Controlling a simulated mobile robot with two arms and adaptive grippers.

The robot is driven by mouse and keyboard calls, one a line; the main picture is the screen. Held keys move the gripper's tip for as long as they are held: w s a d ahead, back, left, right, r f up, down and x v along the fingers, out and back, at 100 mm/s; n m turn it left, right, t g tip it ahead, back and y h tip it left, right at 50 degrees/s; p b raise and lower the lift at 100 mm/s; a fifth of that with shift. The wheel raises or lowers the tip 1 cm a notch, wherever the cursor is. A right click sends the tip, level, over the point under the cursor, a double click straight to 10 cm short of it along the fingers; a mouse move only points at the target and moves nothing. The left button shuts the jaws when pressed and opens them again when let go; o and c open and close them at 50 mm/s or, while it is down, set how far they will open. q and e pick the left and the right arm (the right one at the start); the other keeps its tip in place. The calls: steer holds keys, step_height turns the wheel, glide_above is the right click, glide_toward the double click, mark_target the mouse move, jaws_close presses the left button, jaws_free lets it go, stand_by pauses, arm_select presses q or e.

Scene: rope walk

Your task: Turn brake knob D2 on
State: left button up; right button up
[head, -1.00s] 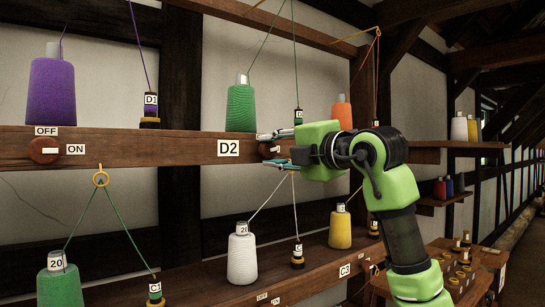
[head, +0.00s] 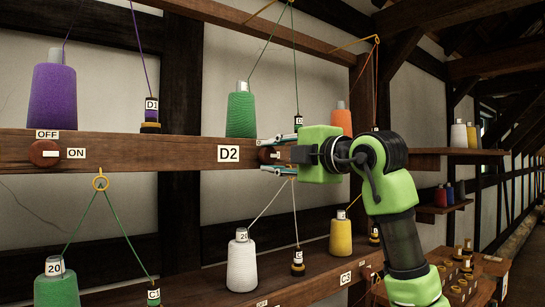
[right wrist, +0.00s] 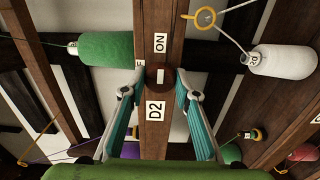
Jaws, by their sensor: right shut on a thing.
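Brake knob D2 (right wrist: 159,77) is a round brown knob on the wooden rail, beside the D2 label (head: 228,153). My right gripper (right wrist: 158,88) is shut on it, one teal-padded finger on each side. In the right wrist view the knob's white mark lies in line with the ON label (right wrist: 160,42). The OFF label (right wrist: 140,65) is mostly hidden behind a finger. In the head view the gripper partly covers the knob (head: 265,155). My left gripper is in neither view.
Brake knob D1 (head: 43,153) sits farther left on the rail (head: 140,153). A green spool (head: 241,113) stands above D2, a white spool (head: 242,265) below. Threads run close under the gripper. An orange spool (head: 341,121) is behind my arm.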

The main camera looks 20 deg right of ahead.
steer(key=o, duration=1.1)
steer(key=v, duration=1.2)
